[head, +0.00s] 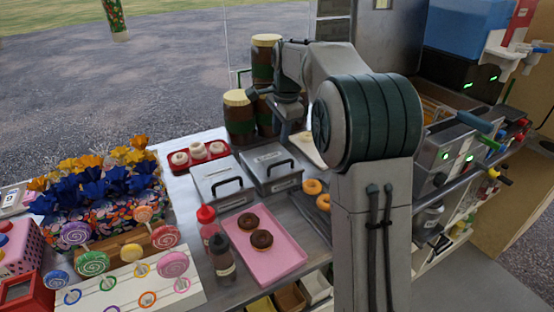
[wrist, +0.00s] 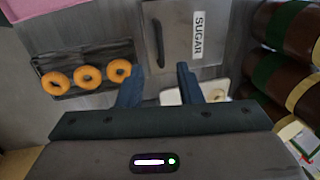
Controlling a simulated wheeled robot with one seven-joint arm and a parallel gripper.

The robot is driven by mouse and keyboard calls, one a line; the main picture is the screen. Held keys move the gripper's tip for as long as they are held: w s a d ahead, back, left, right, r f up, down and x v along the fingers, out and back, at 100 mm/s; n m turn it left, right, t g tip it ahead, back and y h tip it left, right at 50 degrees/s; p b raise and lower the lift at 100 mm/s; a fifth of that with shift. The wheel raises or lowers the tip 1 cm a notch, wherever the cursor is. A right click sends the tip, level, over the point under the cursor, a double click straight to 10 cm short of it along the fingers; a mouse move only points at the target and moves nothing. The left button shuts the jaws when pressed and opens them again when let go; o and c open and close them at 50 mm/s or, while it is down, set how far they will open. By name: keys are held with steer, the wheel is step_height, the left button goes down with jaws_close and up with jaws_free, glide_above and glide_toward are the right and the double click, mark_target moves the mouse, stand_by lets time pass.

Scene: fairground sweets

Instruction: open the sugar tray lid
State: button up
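The sugar tray lid (wrist: 185,45) is a grey metal cover with a white SUGAR label and a black bar handle (wrist: 158,43). It lies shut at the top middle of the wrist view. In the head view it appears to be the right-hand one of two lidded metal trays (head: 257,162), its black handle upright. My gripper (wrist: 160,80) is open with nothing between its fingers. In the wrist view its fingertips are just below the lid's edge, apart from the handle. In the head view my arm hides most of the fingers.
Ring doughnuts (wrist: 87,75) lie in a dark tray beside the lid. Brown jars (head: 238,118) stand behind the metal trays. A second lidded tray (head: 212,189) is to the left. A pink tray (head: 284,262) with two chocolate doughnuts and sauce bottles (head: 222,258) stands in front.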

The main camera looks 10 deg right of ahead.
mark_target(277, 165)
steer(key=f, duration=0.3)
steer(key=w+f, duration=0.1)
steer(key=f, duration=0.3)
steer(key=w+f, duration=0.1)
steer(key=f, duration=0.3)
steer(key=shift+a+f, duration=0.2)
steer(key=shift+a, duration=0.15)
steer(key=shift+c, duration=0.2)
steer(key=shift+w, duration=0.1)
jaws_close()
